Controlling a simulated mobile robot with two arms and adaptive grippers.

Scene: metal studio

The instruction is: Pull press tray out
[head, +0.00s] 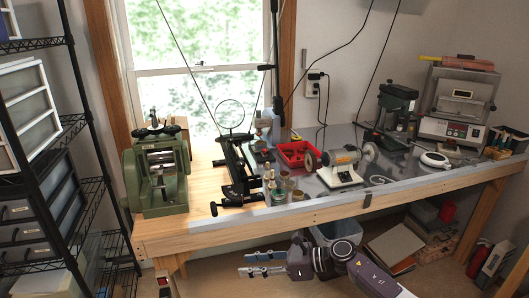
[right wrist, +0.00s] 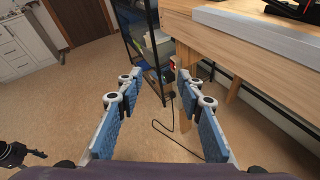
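No part is clearly recognisable as the press tray. A green press-like machine (head: 157,172) stands on the left end of the bench, with a handle on top. A boxy grey machine with a control panel (head: 455,112) stands at the bench's far right. I cannot tell which one holds the tray. My right gripper (head: 243,264) is below the bench's front edge, pointing left, apart from both machines. In the right wrist view, its blue-padded fingers (right wrist: 161,77) are spread with nothing between them.
The wooden bench (head: 330,212) has a grey metal front strip. A bench grinder (head: 340,168), a red bin (head: 294,153), and a black stand (head: 237,170) crowd its middle. Wire shelving (head: 85,185) stands left. A cable (right wrist: 170,140) lies on the open floor (right wrist: 75,85).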

